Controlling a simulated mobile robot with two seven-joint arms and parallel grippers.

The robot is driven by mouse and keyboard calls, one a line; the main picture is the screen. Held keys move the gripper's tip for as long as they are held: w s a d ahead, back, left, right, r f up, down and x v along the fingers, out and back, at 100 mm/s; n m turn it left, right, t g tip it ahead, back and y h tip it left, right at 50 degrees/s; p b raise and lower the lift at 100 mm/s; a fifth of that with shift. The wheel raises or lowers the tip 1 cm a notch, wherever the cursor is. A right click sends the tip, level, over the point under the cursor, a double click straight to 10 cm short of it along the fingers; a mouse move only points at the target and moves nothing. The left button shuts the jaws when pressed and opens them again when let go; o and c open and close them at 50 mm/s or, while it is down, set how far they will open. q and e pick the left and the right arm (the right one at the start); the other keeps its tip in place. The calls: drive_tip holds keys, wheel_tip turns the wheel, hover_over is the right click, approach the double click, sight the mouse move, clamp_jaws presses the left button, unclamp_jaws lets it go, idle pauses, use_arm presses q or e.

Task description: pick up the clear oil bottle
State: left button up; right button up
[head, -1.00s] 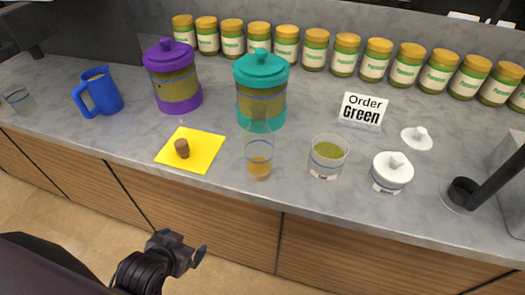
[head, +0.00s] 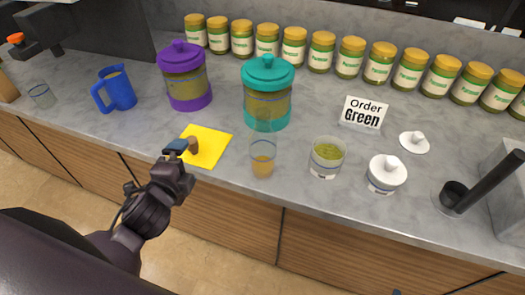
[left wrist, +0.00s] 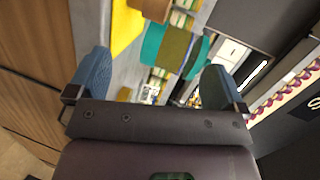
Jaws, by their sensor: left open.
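The clear oil bottle (head: 263,155) stands upright near the counter's front edge, with amber oil in its lower part. A brown cork (head: 193,145) sits on a yellow mat (head: 213,142) to its left. My left gripper (head: 178,158) is open and empty, left of the bottle and apart from it, in front of the mat's left part. In the left wrist view my blue-tipped fingers (left wrist: 155,82) are spread wide, with the yellow mat (left wrist: 122,30) and a brown piece, likely the cork, beyond them. I cannot make out the bottle there. My right gripper is out of view.
Behind the bottle stand a teal-lidded jar (head: 267,92) and a purple-lidded jar (head: 186,77). A blue jug (head: 115,91) stands at left. Several labelled jars line the back.

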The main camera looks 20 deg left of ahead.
use_arm(q)
drive_tip(key=w+d+r+m+t+h, duration=0.35)
drive_tip(key=m+h, duration=0.25)
drive_tip(key=m, duration=0.6)
drive_tip(key=m+g+h, duration=0.7)
drive_tip(key=m+h, duration=0.3)
drive_tip(key=m, duration=0.8)
approach(250, 152)
drive_tip(key=x, duration=0.4)
drive_tip(key=p+x, duration=0.1)
drive_tip(key=x, duration=0.1)
drive_tip(key=r+x, duration=0.1)
drive_tip(key=x, duration=0.1)
drive_tip(key=shift+w, duration=0.1)
drive_tip(key=x, duration=0.1)
drive_tip(key=p+x, duration=0.1)
drive_tip(key=x, duration=0.2)
drive_tip(key=shift+d+f+p, duration=0.25)
drive_tip(key=shift+f+p, duration=0.1)
drive_tip(key=shift+f, duration=0.05)
drive_tip(key=shift+w+d, duration=0.2)
drive_tip(key=shift+w, duration=0.05)
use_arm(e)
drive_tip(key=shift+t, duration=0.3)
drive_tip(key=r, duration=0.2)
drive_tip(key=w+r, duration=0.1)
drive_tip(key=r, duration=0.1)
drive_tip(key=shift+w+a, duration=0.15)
